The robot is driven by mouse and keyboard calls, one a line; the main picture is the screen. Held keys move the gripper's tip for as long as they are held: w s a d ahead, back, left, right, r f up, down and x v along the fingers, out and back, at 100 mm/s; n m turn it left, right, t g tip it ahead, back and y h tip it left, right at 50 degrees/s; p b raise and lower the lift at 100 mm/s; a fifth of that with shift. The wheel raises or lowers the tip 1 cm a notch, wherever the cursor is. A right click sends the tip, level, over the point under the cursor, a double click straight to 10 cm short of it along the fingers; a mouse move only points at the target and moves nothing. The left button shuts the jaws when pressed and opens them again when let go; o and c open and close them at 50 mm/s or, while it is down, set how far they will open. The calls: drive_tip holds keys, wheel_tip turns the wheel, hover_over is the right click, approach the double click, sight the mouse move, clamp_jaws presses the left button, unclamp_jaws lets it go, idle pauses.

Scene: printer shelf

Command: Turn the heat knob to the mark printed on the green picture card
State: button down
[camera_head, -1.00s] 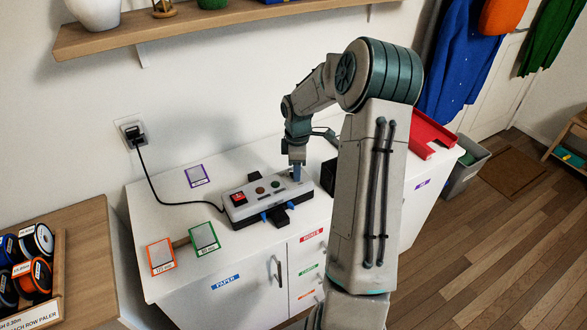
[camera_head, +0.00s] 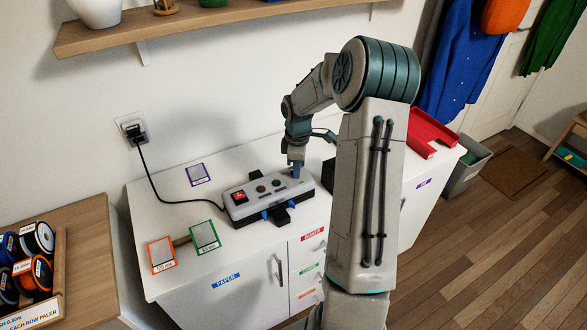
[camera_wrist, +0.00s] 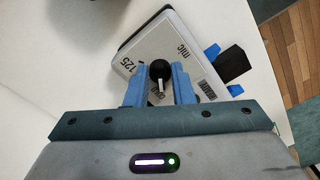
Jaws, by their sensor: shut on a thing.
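The laminator-like machine (camera_head: 240,212) stands on the white cabinet top, with a red switch (camera_head: 239,197) at its left end. My gripper (camera_head: 296,170) points down at the machine's right end. In the wrist view my gripper (camera_wrist: 159,84) is shut on the black heat knob (camera_wrist: 160,70), a blue finger on each side. The knob's white pointer line faces toward the bottom of the wrist view. "125" and "mic" are printed near the knob; other markings are partly hidden by the fingers.
A black cord (camera_head: 158,190) runs from the wall socket to the machine. A red tray (camera_head: 432,133) lies at the right.

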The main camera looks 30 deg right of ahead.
drive_tip(key=m, duration=0.2)
drive_tip(key=m+b, duration=0.1)
drive_tip(key=m, duration=0.1)
drive_tip(key=m+b, duration=0.1)
drive_tip(key=shift+s+f+m, duration=0.2)
drive_tip(key=shift+s+m, duration=0.05)
drive_tip(key=shift+m, duration=0.15)
drive_tip(key=shift+s+m+b, duration=0.15)
drive_tip(key=shift+m+b, duration=0.75)
drive_tip(key=shift+m, duration=1.4)
drive_tip(key=shift+a, duration=0.1)
drive_tip(key=c, duration=1.3)
unclamp_jaws()
drive_tip(key=shift+o, duration=0.2)
drive_tip(key=shift+r, duration=0.1)
drive_tip(key=shift+r, duration=0.5)
wheel_tip(320, 180, up, 13)
